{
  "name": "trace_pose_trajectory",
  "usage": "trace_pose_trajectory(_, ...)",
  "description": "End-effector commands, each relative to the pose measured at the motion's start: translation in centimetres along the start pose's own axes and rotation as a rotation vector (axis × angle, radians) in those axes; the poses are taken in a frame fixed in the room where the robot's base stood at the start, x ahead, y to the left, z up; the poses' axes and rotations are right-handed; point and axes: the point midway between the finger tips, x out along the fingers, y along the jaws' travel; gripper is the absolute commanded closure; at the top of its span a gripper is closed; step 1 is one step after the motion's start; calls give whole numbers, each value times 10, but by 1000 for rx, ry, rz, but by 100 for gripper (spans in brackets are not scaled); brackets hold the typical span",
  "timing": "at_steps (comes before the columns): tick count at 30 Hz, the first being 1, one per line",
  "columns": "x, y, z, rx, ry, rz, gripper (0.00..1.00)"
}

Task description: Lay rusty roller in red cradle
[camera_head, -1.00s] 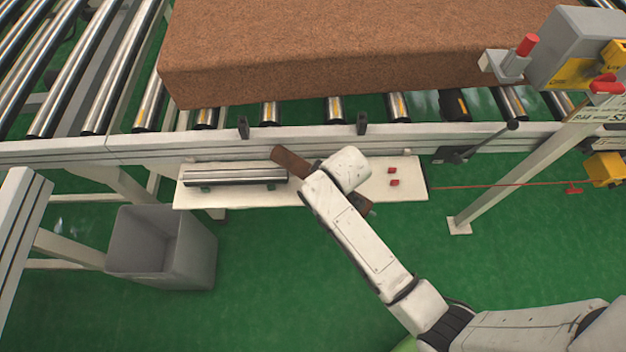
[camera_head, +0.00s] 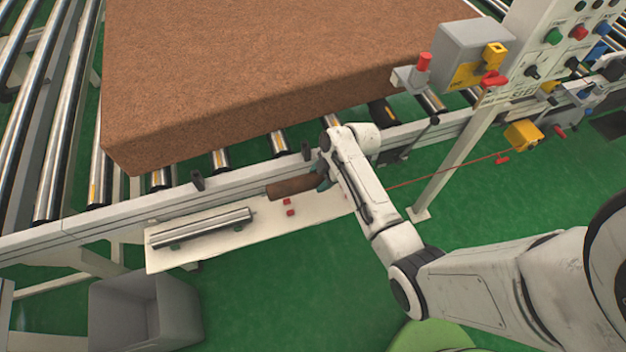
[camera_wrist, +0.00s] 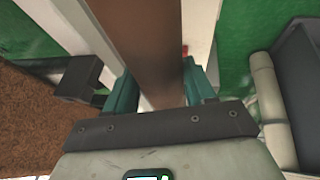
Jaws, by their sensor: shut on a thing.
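The rusty roller (camera_head: 292,186) is a brown cylinder held at the end of my arm, above the right part of the white shelf. My gripper (camera_wrist: 155,85) is shut on it, with a teal finger on each side of the roller (camera_wrist: 140,35) in the wrist view. In the head view the arm hides the roller's right end. The red cradle (camera_head: 289,206) shows as two small red blocks on the shelf, just below the roller and a little apart from it. In the wrist view a bit of red shows beside the roller.
A shiny steel roller (camera_head: 200,228) lies in green supports on the left of the white shelf (camera_head: 225,245). A conveyor with a brown mattress (camera_head: 270,70) runs behind. A grey bin (camera_head: 145,312) stands below left. A control post (camera_head: 465,150) and red cord are at right.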

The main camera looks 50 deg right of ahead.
Motion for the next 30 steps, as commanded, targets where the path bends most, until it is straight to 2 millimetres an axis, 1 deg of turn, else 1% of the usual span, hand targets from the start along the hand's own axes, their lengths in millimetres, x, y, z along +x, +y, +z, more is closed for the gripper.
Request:
trace_pose_trajectory(8,9,-1,5,-5,0,0,100)
trace_pose_trajectory(30,64,-14,28,-5,0,1,100)
